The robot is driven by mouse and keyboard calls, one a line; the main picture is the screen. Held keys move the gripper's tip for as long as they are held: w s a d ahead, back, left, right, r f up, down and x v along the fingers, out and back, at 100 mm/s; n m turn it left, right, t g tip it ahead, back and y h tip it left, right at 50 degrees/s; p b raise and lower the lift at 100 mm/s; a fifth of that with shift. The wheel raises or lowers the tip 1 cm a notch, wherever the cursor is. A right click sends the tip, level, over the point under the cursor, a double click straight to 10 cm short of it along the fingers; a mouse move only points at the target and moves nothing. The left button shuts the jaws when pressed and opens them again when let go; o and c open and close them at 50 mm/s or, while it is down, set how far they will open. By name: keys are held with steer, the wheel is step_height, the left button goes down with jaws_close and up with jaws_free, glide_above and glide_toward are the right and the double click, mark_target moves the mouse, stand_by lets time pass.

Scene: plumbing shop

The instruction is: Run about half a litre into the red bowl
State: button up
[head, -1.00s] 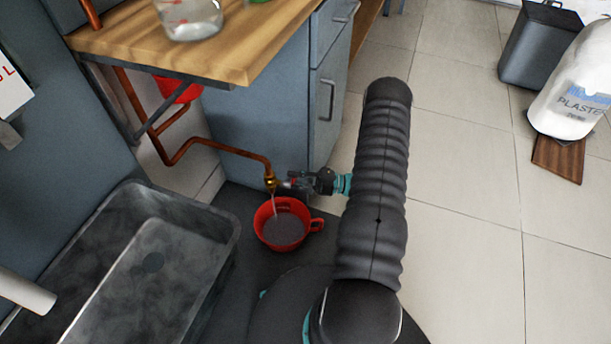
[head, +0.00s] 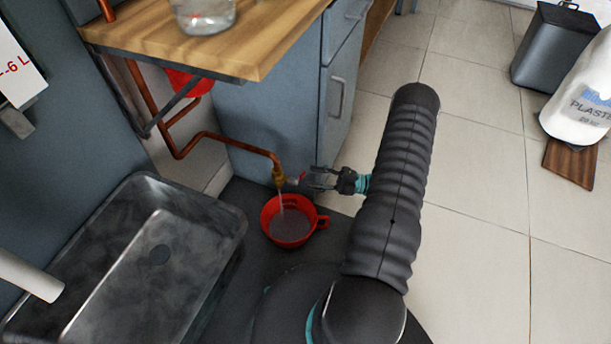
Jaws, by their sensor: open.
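The red bowl (head: 268,221), with a handle on its right, stands upright on the dark floor surface beneath the brass tap (head: 279,176). A thin stream of water (head: 281,203) runs from the tap into the bowl. Greyish water (head: 290,225) covers the bowl's bottom; its exact level against any marks cannot be read. A small red tap handle (head: 302,177) points right from the tap. My gripper (head: 312,181) is open and empty, just right of the handle; whether it touches the handle is hard to tell.
A grey metal sink (head: 205,285) lies left of the bowl. A copper pipe (head: 225,142) feeds the tap under a wooden worktop (head: 262,40) bearing a clear jug (head: 205,14). A blue cabinet (head: 270,115) stands behind.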

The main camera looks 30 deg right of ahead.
steer(key=v, duration=0.7)
steer(key=shift+d, duration=0.25)
steer(key=shift+s, duration=0.1)
stand_by(2.1)
